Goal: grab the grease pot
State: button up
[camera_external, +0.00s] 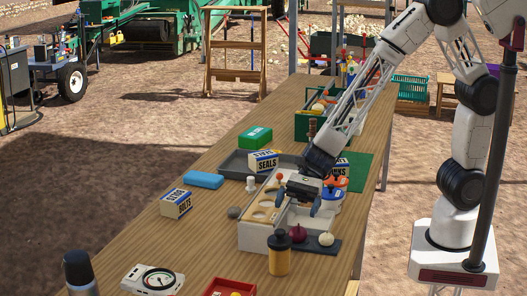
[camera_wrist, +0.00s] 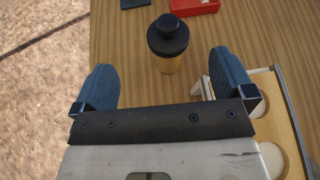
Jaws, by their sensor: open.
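No label reading grease is legible, so I cannot tell for sure which thing is the grease pot. A yellow container with a black cap (camera_external: 279,256) stands upright at the front of the table; it also shows in the wrist view (camera_wrist: 172,64). A blue pot (camera_external: 331,204) and an orange-lidded pot (camera_external: 336,183) stand right of the holed wooden rack. My gripper (camera_external: 298,202) is open and empty above the rack, behind the yellow container. In the wrist view, the yellow container appears beyond and between the fingers of my gripper (camera_wrist: 163,62), apart from them.
The pale holed rack (camera_external: 252,236) stands below and beside my gripper. A dark slab (camera_external: 318,246) holds a red onion (camera_external: 298,233) and a pale onion (camera_external: 326,239).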

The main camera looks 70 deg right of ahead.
aim_at(280, 236)
jog(key=shift+w+a+f+m+t, duration=0.15)
jog(key=shift+w+a+f+m, duration=0.1)
jog(key=shift+a+f+m, duration=0.3)
jog(key=shift+w+a+f+m+t, duration=0.2)
jog(key=shift+a+f+m, duration=0.25)
jog(key=shift+a+f, duration=0.15)
jog(key=shift+x, duration=1.25)
jog(key=shift+a, duration=0.15)
jog(key=shift+x, duration=2.5)
jog(key=shift+f, duration=0.1)
jog(key=c, duration=1.3)
jog(key=shift+c, duration=0.2)
